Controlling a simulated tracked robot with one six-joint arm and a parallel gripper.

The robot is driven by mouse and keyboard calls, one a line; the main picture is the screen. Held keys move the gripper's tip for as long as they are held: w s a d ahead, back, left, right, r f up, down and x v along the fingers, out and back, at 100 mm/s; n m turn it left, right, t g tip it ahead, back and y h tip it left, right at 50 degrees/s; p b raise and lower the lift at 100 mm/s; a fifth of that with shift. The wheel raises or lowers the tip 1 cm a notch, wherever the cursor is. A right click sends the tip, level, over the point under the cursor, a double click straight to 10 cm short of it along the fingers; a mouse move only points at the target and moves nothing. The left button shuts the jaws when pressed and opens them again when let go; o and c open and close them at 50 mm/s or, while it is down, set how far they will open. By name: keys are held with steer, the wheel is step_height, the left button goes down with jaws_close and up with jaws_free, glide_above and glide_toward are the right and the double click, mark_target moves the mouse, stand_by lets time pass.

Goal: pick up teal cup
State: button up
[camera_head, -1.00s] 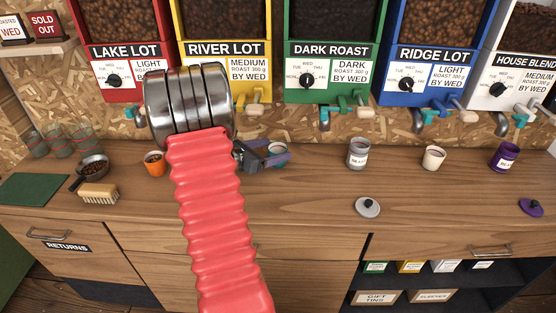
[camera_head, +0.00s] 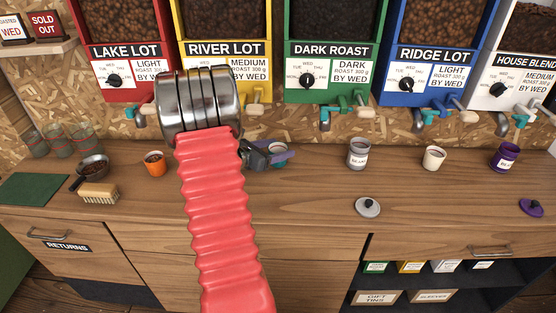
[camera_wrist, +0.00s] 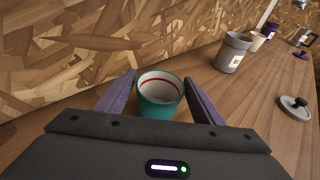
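The teal cup (camera_wrist: 158,98) stands upright on the wooden counter in the wrist view, with a white inside and a red ring near its rim. My gripper (camera_wrist: 163,82) is open, with one purple finger on each side of the cup. A gap shows between the cup and each finger, so it is not gripped. In the head view my gripper (camera_head: 280,154) is low over the counter, and its fingers and my arm hide most of the teal cup (camera_head: 278,147).
A grey labelled canister (camera_head: 359,153) stands to the right, its lid (camera_head: 368,207) lying in front. A cream cup (camera_head: 433,157) and purple canister (camera_head: 503,156) are farther right. An orange cup (camera_head: 154,163) is left. The chipboard wall (camera_wrist: 80,50) is close behind the teal cup.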

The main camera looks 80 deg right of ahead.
steer(key=c, duration=0.8)
steer(key=shift+r, duration=0.1)
steer(key=shift+r, duration=0.55)
steer(key=shift+w+a+r, duration=0.15)
steer(key=shift+a+r, duration=0.05)
steer(key=shift+r, duration=0.35)
steer(key=shift+w+a+r, duration=0.15)
steer(key=shift+a+r, duration=0.05)
steer(key=shift+r, duration=0.35)
steer(key=w+a, duration=0.3)
steer(key=a, duration=0.1)
steer(key=w+a, duration=0.3)
steer(key=a, duration=0.2)
steer(key=w+a, duration=0.3)
steer(key=a, duration=0.2)
steer(key=shift+a, duration=0.2)
